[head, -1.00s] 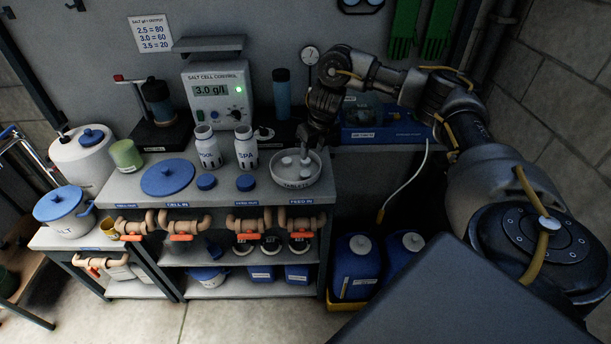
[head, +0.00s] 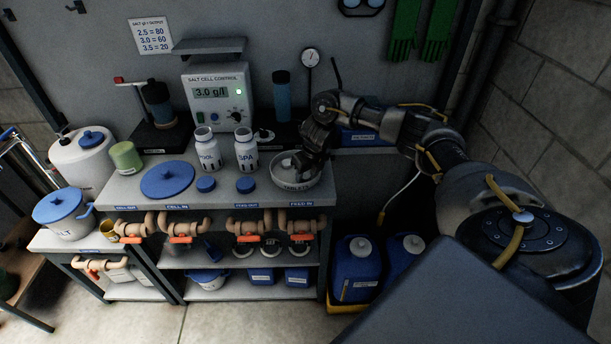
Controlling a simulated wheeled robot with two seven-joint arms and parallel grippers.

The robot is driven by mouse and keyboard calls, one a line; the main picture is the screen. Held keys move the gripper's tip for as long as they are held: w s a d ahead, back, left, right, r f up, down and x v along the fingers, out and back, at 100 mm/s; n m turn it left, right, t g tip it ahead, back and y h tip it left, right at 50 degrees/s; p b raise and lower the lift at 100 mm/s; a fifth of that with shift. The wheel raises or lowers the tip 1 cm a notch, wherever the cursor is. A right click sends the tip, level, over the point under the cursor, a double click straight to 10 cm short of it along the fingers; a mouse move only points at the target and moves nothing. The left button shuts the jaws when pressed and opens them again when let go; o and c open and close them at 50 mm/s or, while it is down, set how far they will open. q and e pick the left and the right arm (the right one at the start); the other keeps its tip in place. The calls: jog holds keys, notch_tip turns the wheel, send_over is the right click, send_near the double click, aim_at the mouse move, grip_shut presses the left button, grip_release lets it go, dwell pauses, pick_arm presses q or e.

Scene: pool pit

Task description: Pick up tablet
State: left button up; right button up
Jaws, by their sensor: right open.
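White round tablets (head: 287,162) lie in the grey bowl labelled TABLETS (head: 296,184) at the right end of the bench top. My right gripper (head: 301,165) is open and reaches down into the bowl, right at the tablets. The gripper and wrist cover much of the bowl's inside, so some tablets are hidden. I cannot tell whether the fingers touch a tablet. My left gripper does not show.
A blue round lid (head: 168,179) lies farther left.

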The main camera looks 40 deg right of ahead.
jog(key=shift+f, duration=0.15)
jog(key=c, duration=0.7)
